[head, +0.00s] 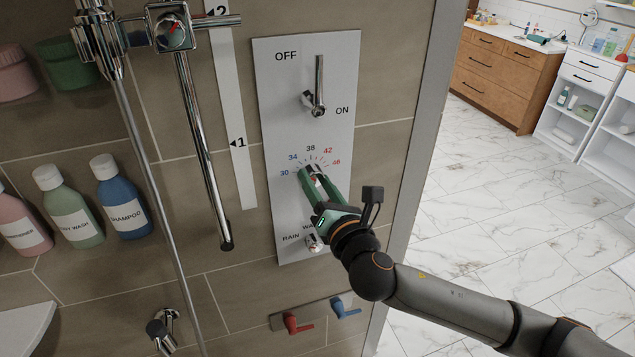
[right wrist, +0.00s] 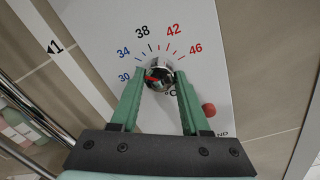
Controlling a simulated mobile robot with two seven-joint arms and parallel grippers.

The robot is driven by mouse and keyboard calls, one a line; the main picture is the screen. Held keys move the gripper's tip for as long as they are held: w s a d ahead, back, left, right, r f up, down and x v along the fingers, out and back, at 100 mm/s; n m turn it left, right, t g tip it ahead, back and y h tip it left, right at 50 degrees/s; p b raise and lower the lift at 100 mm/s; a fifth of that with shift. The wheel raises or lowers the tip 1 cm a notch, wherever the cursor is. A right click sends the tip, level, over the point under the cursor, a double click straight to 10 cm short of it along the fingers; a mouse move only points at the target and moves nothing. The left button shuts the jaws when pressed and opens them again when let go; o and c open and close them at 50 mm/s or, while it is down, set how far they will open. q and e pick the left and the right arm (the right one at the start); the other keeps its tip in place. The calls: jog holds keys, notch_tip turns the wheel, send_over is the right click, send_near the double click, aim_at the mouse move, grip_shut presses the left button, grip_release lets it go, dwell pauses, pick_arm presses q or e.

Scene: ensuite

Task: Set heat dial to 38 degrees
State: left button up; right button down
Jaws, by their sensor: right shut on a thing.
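The heat dial (right wrist: 161,74) is a round chrome knob on the white wall panel (head: 268,90). A printed scale from 30 to 46 fans above it, with 38 near the top. In the right wrist view a red mark on the dial's left side appears to point toward the 30 end. My right gripper (head: 314,174) is shut on the dial, with one green finger on each side, and it also shows in the right wrist view (right wrist: 158,84). In the head view the fingers hide much of the dial. My left gripper is not in view.
On the same panel, an OFF/ON lever (head: 319,85) is above the dial and a chrome RAIN selector (head: 313,243) is below. Red (head: 293,324) and blue (head: 342,309) handles sit lower. A shower rail (head: 203,150) and bottles (head: 120,200) are at left. Open floor lies right.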

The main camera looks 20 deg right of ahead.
jog(key=m, duration=0.5)
jog(key=shift+a+f+m, duration=0.1)
jog(key=shift+m, duration=2.4)
jog(key=shift+c, duration=1.9)
grip_release()
jog(key=shift+s, duration=0.1)
jog(key=s+b, duration=0.2)
jog(key=s, duration=1)
jog(key=shift+s+d+b, duration=0.2)
jog(key=shift+d+b, duration=0.1)
jog(key=shift+f, duration=0.15)
